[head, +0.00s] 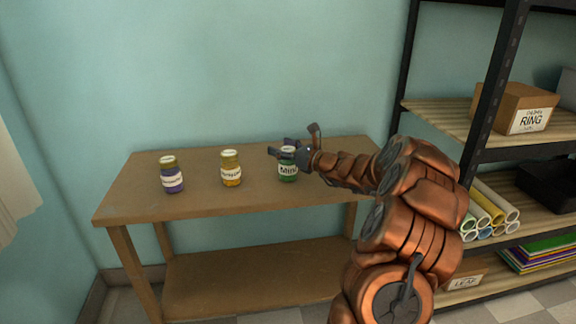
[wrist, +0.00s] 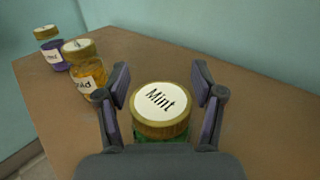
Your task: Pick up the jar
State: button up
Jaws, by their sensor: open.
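A green jar (head: 288,168) with a white label reading Mint stands upright on the wooden table (head: 210,205), towards its right. In the wrist view its gold-rimmed lid (wrist: 161,104) shows the word Mint. My gripper (wrist: 160,88) is open, with one finger on each side of the lid. A small gap shows between the lid and each finger. In the head view my gripper (head: 292,143) is at the top of the jar and hides part of its lid. An amber jar (head: 231,170) and a purple jar (head: 173,177) stand further left.
A metal-framed shelf rack stands at the right, with a box (head: 512,108) labelled RING, rolled tubes (head: 490,208) and a black bin (head: 548,184). A wall is close behind the table. Bare tabletop separates the jars.

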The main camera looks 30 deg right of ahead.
jog(key=shift+w, duration=0.1)
grip_shut()
dwell(0.6)
